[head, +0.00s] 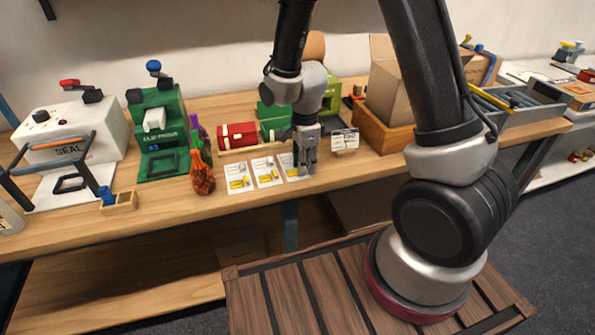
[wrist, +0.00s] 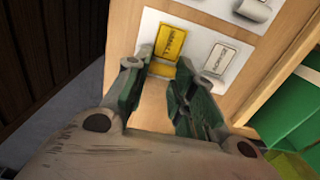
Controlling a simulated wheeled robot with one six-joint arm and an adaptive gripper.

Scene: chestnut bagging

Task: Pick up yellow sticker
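In the wrist view a yellow sticker (wrist: 171,42) with dark lettering lies on a white card (wrist: 196,28), just beyond my fingertips. A smaller yellow patch (wrist: 162,69) shows between the fingers. My gripper (wrist: 166,64) is open, its two green-grey fingers apart with bare wood visible between them. In the head view my gripper (head: 305,168) points down over the right-hand card (head: 288,162) near the table's front edge and hides part of it. I cannot tell whether the fingertips touch the card.
A small price sign (head: 345,140) and a wooden box (head: 382,125) stand right.

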